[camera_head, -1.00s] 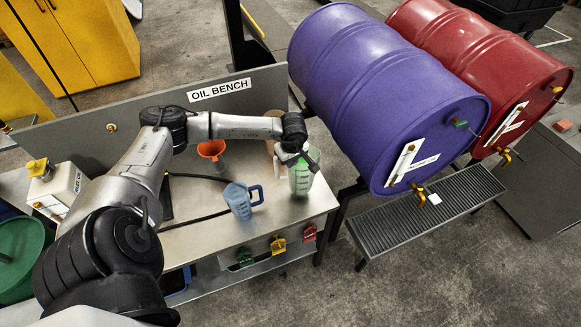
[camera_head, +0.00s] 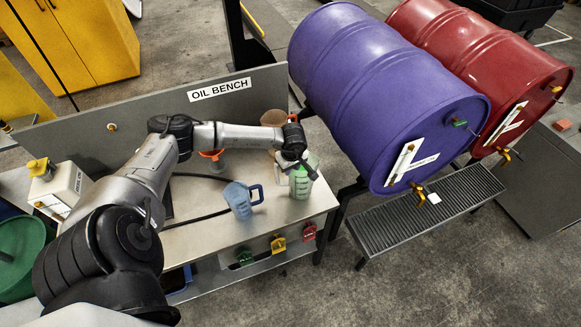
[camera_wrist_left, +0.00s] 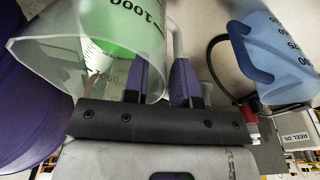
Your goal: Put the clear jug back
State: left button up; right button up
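The clear jug (camera_head: 302,184) with green liquid is at the right end of the oil bench, below my left wrist. In the left wrist view, the jug (camera_wrist_left: 128,30) fills the upper left, with its rim towards the camera and its handle by the fingers. Whether the jug's base touches the bench is unclear. My right gripper is not in view.
A blue jug (camera_head: 240,200) stands left of the clear jug; an orange funnel (camera_head: 211,155) is behind it. A purple drum (camera_head: 375,90) lies close to the right, above a drip grating (camera_head: 425,215). The bench top (camera_head: 200,235) has bare room in front.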

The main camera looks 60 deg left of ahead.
pick_arm(q)
jog(key=shift+o, duration=0.7)
